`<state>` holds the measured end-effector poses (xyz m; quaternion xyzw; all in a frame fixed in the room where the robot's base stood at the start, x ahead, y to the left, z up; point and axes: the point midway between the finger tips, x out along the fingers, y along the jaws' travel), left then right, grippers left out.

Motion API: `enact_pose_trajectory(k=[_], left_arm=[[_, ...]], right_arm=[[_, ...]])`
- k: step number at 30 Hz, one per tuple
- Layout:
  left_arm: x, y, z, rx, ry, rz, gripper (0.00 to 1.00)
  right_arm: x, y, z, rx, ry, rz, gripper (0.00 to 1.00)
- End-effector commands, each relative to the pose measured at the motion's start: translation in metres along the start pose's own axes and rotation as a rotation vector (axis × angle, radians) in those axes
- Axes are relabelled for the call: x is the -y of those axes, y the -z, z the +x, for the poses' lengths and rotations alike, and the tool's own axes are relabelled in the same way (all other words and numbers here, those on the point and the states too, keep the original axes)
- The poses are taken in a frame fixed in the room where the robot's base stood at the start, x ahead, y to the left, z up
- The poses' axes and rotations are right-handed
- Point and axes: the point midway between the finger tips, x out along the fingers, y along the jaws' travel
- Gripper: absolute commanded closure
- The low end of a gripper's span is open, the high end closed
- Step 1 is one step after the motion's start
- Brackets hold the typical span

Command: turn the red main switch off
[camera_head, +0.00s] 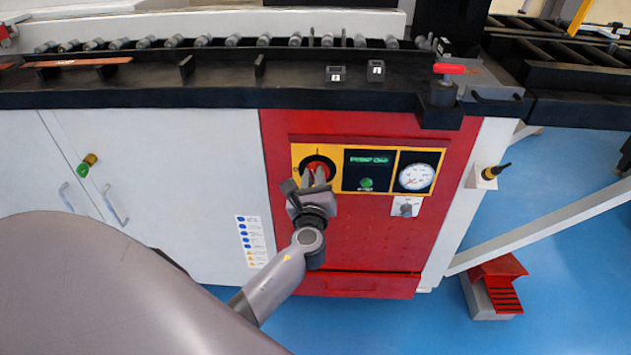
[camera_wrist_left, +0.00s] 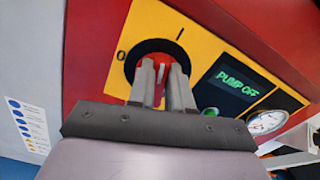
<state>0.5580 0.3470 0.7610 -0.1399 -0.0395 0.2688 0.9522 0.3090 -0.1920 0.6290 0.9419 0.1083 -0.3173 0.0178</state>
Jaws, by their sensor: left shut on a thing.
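The red main switch (camera_head: 317,166) sits on a yellow plate at the upper left of the red panel. In the left wrist view the red switch (camera_wrist_left: 150,66) shows on a black disc, with a 0 mark to its left and an I mark above. My left gripper (camera_head: 317,178) is at the switch, its fingers shut on the red handle. In the left wrist view the fingers (camera_wrist_left: 162,80) hide much of the handle, so its exact angle is hard to tell. My right gripper is not in view.
Right of the switch are a display (camera_wrist_left: 237,83) reading "PUMP OFF", a green button (camera_head: 366,184) and a round gauge (camera_head: 416,177). A small grey knob (camera_head: 406,210) is below the gauge. A black worktop edge (camera_head: 200,101) juts above the panel.

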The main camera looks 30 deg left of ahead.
Motion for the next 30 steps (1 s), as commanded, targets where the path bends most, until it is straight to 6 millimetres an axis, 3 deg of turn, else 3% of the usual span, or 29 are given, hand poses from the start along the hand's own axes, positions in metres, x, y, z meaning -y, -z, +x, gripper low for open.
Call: enact_pose_trajectory(k=[30], left_arm=[[-0.015, 0.012, -0.001, -0.002, -0.001, -0.961, 1.00]], right_arm=[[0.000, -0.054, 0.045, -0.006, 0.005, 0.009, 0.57]])
